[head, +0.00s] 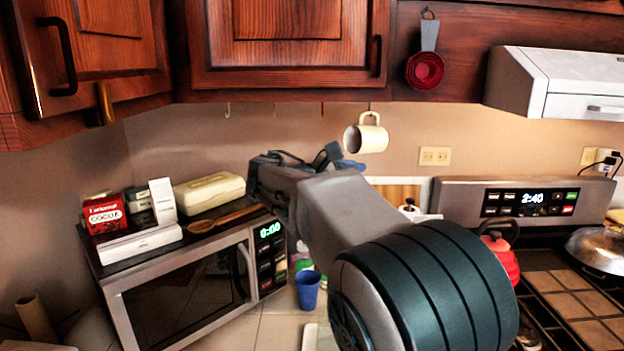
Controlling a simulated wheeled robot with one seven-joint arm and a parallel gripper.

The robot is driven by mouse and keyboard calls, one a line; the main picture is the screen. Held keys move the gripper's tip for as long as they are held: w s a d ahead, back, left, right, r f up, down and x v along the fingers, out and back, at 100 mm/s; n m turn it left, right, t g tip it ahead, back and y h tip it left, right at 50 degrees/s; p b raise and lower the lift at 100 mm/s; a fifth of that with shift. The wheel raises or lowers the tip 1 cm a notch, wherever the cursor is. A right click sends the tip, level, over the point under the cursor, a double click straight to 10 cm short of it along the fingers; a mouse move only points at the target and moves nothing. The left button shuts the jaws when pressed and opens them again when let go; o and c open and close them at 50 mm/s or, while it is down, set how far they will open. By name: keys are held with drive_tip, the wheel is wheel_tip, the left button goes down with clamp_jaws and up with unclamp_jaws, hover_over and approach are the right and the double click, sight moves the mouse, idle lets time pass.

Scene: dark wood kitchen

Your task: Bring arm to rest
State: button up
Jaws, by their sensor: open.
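My arm reaches up from the lower right toward the middle of the picture. My gripper (303,160) is at its far end, raised in front of the back wall and right of the microwave. It is seen from behind, so its fingers are only partly visible. It is open, and I see nothing held in it. A cream mug (367,134) hangs under the upper cabinets, just right of and behind the gripper in the picture. I cannot tell how far apart they are in depth.
The microwave (188,302) stands left with boxes, a bread-shaped case (208,192) and a wooden spoon (228,217) on top. A blue cup (307,290) stands on the counter. The stove (575,300) with a red kettle (501,258) is right. Upper cabinets (290,55) hang above.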

drive_tip(key=s+d+f+m+g+y, duration=0.4)
drive_tip(key=s+d+f+m+y, duration=0.4)
drive_tip(key=s+f, duration=0.4)
drive_tip(key=s+a+f+m+y, duration=0.1)
drive_tip(key=s+f+m, duration=0.3)
drive_tip(key=s, duration=0.4)
drive_tip(key=s+a+f+m+y, duration=0.2)
drive_tip(key=s+f+m+y, duration=0.2)
drive_tip(key=s, duration=0.5)
drive_tip(key=shift+s+a+f+m+t, duration=0.2)
drive_tip(key=shift+f+m+t, duration=0.1)
drive_tip(key=shift+f+m, duration=0.4)
